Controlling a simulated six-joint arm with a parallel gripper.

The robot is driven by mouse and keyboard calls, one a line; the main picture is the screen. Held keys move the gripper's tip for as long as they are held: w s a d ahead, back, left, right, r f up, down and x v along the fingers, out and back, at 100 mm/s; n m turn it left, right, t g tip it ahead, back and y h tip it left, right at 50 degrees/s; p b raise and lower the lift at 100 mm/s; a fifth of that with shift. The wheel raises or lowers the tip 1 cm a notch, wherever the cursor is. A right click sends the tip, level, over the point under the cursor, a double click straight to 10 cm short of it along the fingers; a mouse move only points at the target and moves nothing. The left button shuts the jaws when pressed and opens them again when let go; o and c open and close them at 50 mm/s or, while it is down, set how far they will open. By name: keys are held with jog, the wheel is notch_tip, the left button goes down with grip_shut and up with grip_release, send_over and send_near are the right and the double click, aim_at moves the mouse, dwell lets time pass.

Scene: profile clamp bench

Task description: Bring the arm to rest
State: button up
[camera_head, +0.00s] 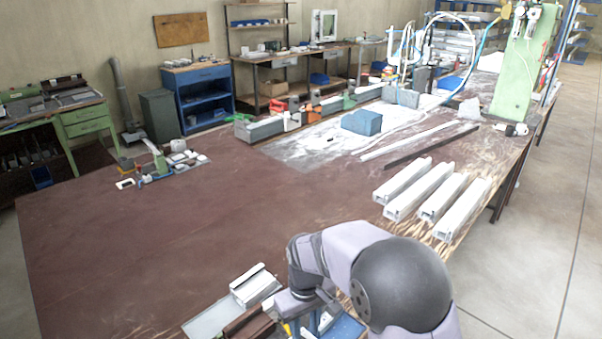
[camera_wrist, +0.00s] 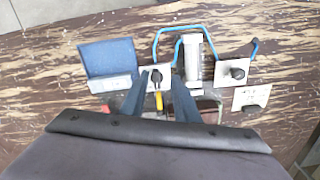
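My arm reaches over the near edge of the bench in the head view, its large dark round joint at the lower right. My gripper (camera_wrist: 159,74) shows in the wrist view as two dark blue fingers standing apart. A black knob on a white plate (camera_wrist: 156,78) and a yellow piece (camera_wrist: 158,101) appear between the fingers. I cannot tell how far below they are, and no grip on them shows. In the head view the fingers are mostly hidden by my arm, low over the clamp fixture (camera_head: 250,318).
Near the gripper are a blue block (camera_wrist: 108,58), a blue bent rod (camera_wrist: 181,29) and a white profile (camera_wrist: 193,60). Several white profiles (camera_head: 432,195) lie at the right of the brown bench (camera_head: 130,240). A green column (camera_head: 516,70) stands behind. The bench's left middle is clear.

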jog(key=shift+m+g, duration=0.6)
jog(key=shift+m, duration=0.2)
jog(key=s+d, duration=0.1)
jog(key=s, duration=0.1)
jog(key=s+d+f, duration=0.1)
jog(key=s, duration=0.1)
jog(key=s+d+f, duration=0.1)
jog(key=s, duration=0.2)
jog(key=shift+s+f, duration=0.1)
jog(key=shift+f, duration=0.15)
jog(key=s+d+r+m, duration=0.1)
jog(key=s+d+m, duration=0.1)
jog(key=s+d, duration=0.55)
jog(key=shift+s+d+r+m+t, duration=0.3)
jog(key=shift+d+r+m, duration=0.1)
jog(key=shift+d+r, duration=0.25)
jog(key=shift+s+d+r+m+t, duration=0.2)
jog(key=shift+d+r+m, duration=0.25)
jog(key=shift+r, duration=0.35)
jog(key=shift+s+d+r+m+t, duration=0.2)
jog(key=shift+s+d+r+m, duration=0.15)
jog(key=shift+d+r, duration=0.3)
